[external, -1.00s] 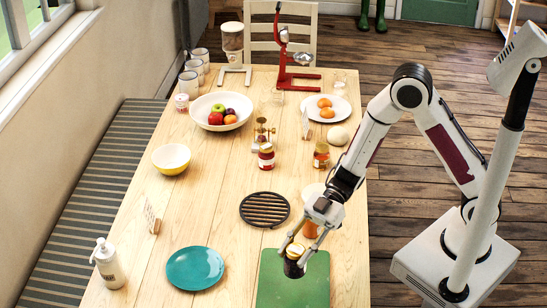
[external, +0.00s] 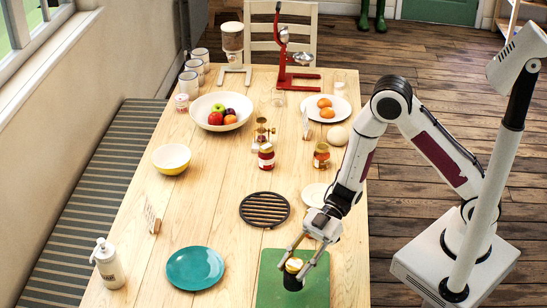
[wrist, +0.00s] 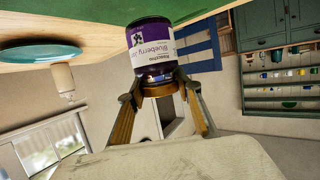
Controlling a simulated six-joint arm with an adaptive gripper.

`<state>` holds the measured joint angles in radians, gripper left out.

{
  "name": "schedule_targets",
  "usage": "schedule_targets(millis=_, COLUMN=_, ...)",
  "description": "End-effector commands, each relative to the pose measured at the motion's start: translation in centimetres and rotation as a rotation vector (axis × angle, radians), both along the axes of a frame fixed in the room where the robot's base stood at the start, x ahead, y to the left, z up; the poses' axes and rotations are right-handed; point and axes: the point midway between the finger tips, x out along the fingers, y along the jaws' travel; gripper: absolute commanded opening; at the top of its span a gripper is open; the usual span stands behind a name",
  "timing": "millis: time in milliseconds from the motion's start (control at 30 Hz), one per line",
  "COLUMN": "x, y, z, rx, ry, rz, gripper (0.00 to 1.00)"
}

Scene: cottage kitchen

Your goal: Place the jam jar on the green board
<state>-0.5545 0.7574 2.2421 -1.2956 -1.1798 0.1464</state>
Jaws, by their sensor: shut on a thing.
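The jam jar (external: 293,283) is dark purple with a gold lid, and its label reads blueberry in the wrist view (wrist: 151,45). My gripper (external: 297,268) is shut on the jar around its lid end, with one finger on each side. The jar is upright over the green board (external: 267,287), which lies flat at the table's near end. The board also shows along the top of the wrist view (wrist: 225,8). I cannot tell whether the jar's base touches the board.
A teal plate (external: 195,268) lies left of the board, with a white pump bottle (external: 108,265) further left. A black trivet (external: 264,209) lies behind the board. A red jar (external: 266,158) and an amber jar (external: 321,156) stand further back. The board around the jar is clear.

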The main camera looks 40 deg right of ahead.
Motion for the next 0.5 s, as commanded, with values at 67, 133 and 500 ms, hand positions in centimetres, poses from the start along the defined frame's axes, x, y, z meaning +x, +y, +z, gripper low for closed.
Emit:
schedule_targets(millis=67, x=0.0, y=0.0, z=0.1, rx=0.002, ry=0.0, rz=0.0, gripper=0.0)
schedule_targets(millis=133, x=0.0, y=0.0, z=0.1, rx=0.002, ry=0.0, rz=0.0, gripper=0.0)
schedule_targets(millis=500, x=0.0, y=0.0, z=-1.2, rx=0.0, ry=0.002, rz=0.0, gripper=0.0)
